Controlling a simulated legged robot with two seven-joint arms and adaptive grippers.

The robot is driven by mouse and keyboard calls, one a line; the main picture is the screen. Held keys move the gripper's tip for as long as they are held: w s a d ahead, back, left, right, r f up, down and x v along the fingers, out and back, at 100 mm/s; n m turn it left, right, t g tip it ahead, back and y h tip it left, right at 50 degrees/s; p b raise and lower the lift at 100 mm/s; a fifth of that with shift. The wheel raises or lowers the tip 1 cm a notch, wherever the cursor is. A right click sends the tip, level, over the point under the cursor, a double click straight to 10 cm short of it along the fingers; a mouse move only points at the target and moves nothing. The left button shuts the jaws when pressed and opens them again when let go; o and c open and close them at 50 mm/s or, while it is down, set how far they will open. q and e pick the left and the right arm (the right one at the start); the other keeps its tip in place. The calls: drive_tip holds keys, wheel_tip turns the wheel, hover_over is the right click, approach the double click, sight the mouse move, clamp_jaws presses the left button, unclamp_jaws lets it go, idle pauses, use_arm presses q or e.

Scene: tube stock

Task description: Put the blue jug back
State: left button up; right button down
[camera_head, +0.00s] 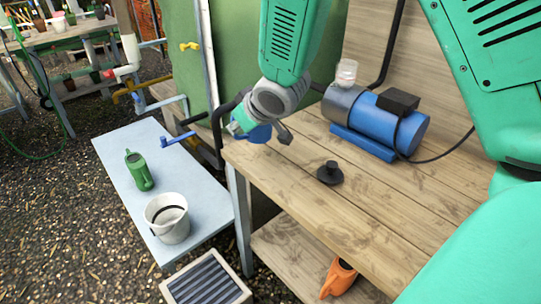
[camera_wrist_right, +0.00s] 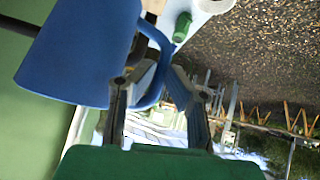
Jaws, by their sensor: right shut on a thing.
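The blue jug (camera_head: 260,134) hangs at my right gripper (camera_head: 263,122) in the head view, above the left end of the wooden bench. The gripper and arm hide most of it there. In the right wrist view the blue jug (camera_wrist_right: 78,50) fills the upper left, and its looped handle passes between the two fingers of my right gripper (camera_wrist_right: 155,78). The gripper is shut on the handle. The jug's body lies outside the fingers, to their left. My left gripper is in neither view.
The wooden bench (camera_head: 400,212) carries a blue pump (camera_head: 370,122) and a black knob-like part (camera_head: 330,173). A lower pale table (camera_head: 190,205) at left holds a green watering can (camera_head: 139,171) and a white bucket (camera_head: 167,218). An orange jug (camera_head: 339,277) sits under the bench.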

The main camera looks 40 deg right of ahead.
sight(260, 139)
drive_tip(key=d, duration=0.1)
drive_tip(key=w+d+r+b, duration=0.1)
drive_tip(key=d, duration=0.1)
drive_tip(key=d+r, duration=0.1)
drive_tip(key=d, duration=0.1)
drive_tip(key=shift+w+d+b, duration=0.25)
drive_tip(key=shift+w+b, duration=0.1)
wheel_tip(260, 139, down, 10)
drive_tip(key=b, duration=0.3)
drive_tip(key=shift+d, duration=0.15)
drive_tip(key=shift+r, duration=0.15)
drive_tip(key=c, duration=1.6)
unclamp_jaws()
drive_tip(key=shift+o, duration=0.2)
